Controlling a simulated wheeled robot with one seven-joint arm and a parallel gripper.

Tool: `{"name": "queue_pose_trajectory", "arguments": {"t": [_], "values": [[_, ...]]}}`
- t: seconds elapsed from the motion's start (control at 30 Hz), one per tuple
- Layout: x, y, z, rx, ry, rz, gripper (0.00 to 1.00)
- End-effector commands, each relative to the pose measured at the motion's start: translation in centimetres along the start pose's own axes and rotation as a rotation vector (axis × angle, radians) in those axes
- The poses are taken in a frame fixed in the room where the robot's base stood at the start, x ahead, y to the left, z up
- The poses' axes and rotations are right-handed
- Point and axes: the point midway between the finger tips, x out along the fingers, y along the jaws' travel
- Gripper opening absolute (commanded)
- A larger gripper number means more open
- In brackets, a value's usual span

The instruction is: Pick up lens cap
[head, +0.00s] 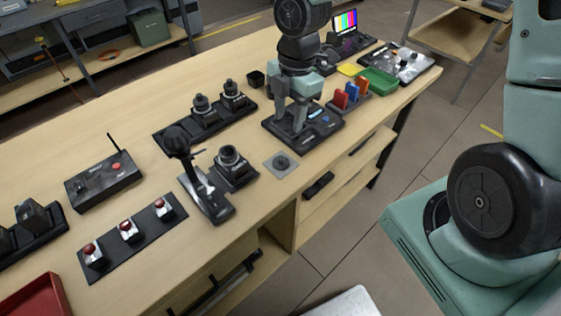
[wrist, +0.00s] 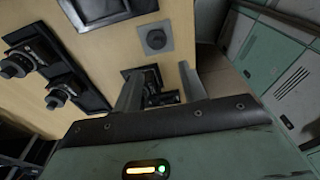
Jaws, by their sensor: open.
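A small round black disc, which looks like the lens cap (head: 281,162), lies flat on a grey square pad (head: 270,171) near the table's front edge. In the wrist view the lens cap (wrist: 156,39) shows on its pad, beyond the fingertips. My gripper (head: 290,125) points down, with its fingers apart and nothing seen held between them. It is over a black device with a blue button (head: 325,117), behind and to the right of the cap in the head view. The fingers (wrist: 158,82) hide part of that device.
A black lens mount (head: 232,167) and a joystick (head: 184,145) stand left of the cap. A rack of coloured cards (head: 350,97) and a green tray (head: 378,81) are to the right. Bare tabletop surrounds the pad.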

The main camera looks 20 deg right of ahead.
Motion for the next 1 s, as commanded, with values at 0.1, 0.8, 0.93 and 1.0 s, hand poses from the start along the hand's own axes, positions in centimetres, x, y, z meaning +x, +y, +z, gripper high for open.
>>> {"name": "queue_pose_trajectory", "arguments": {"t": [0.1,0.8,0.93,1.0], "values": [[2.7,-0.1,-0.1,-0.002,0.001,-0.005,0.42],[11.0,0.7,-0.1,0.002,0.0,-0.004,0.42],[12.4,0.7,0.0,0.002,0.0,-0.001,0.42],[12.7,0.7,-0.1,0.002,0.0,-0.001,0.42]]}}
